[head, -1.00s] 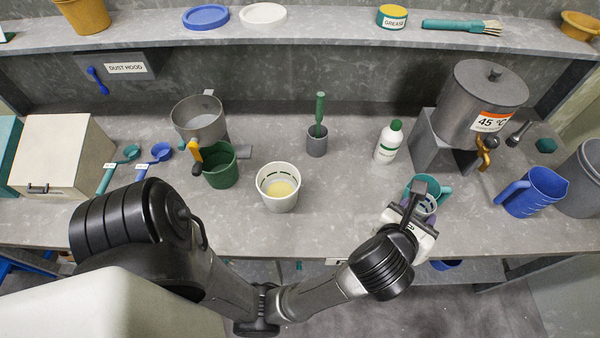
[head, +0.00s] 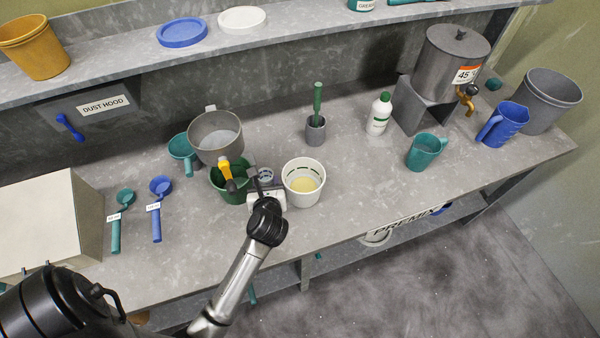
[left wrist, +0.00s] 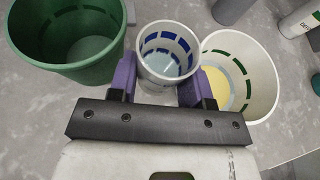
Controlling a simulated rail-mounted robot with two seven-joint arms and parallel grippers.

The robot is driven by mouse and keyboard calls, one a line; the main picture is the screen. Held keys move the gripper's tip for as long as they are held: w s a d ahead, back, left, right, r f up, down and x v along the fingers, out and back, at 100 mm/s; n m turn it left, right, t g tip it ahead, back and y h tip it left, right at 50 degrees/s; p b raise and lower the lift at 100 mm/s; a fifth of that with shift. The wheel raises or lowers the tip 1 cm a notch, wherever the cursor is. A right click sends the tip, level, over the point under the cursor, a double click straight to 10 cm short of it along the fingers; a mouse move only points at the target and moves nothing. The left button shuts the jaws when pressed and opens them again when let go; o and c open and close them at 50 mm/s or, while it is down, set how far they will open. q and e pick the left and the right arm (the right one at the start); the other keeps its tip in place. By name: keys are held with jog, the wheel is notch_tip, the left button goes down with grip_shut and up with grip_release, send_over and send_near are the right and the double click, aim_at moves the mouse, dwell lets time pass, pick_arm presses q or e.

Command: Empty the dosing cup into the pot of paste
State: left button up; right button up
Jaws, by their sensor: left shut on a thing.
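The dosing cup, a small pale cup with blue marks inside (left wrist: 167,42), is between the purple fingers of my left gripper (left wrist: 160,84). It looks upright, with a pale bluish surface inside. In the head view my left gripper (head: 266,190) is shut on the cup (head: 265,174), between the green pail and the white pot. The pot of paste (head: 304,192) is white with dark marks inside and yellow paste low in it. In the left wrist view the pot (left wrist: 258,88) is just right of the cup, which is not over its middle. My right gripper is out of view.
A grey holder with a green-handled tool (head: 316,130), a white bottle (head: 379,114) and a teal jug (head: 424,152) stand farther right.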

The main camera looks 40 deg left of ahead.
aim_at(271, 179)
pick_arm(q)
jog(key=m+p, duration=0.1)
jog(key=p, duration=0.1)
jog(key=d+g+p, duration=0.1)
jog(key=p, duration=0.1)
jog(key=shift+f+m+p, duration=0.2)
jog(key=shift+m+p, duration=0.1)
jog(key=shift+m, duration=0.1)
jog(key=r+p, duration=0.2)
jog(key=r+g+p, duration=0.1)
jog(key=p, duration=0.1)
jog(key=shift+w+d+r+m+y, duration=0.15)
jog(key=shift+w+r+m+y, duration=0.15)
jog(key=shift+w+r+m, duration=0.1)
jog(key=m+g+p, duration=0.1)
jog(key=w+d+m+g+y+p, duration=0.1)
jog(key=w+m+g+p, duration=0.1)
jog(key=m, duration=0.1)
jog(key=shift+w+d+r+y, duration=0.15)
jog(key=shift+r+y, duration=0.1)
jog(key=shift+y, duration=0.05)
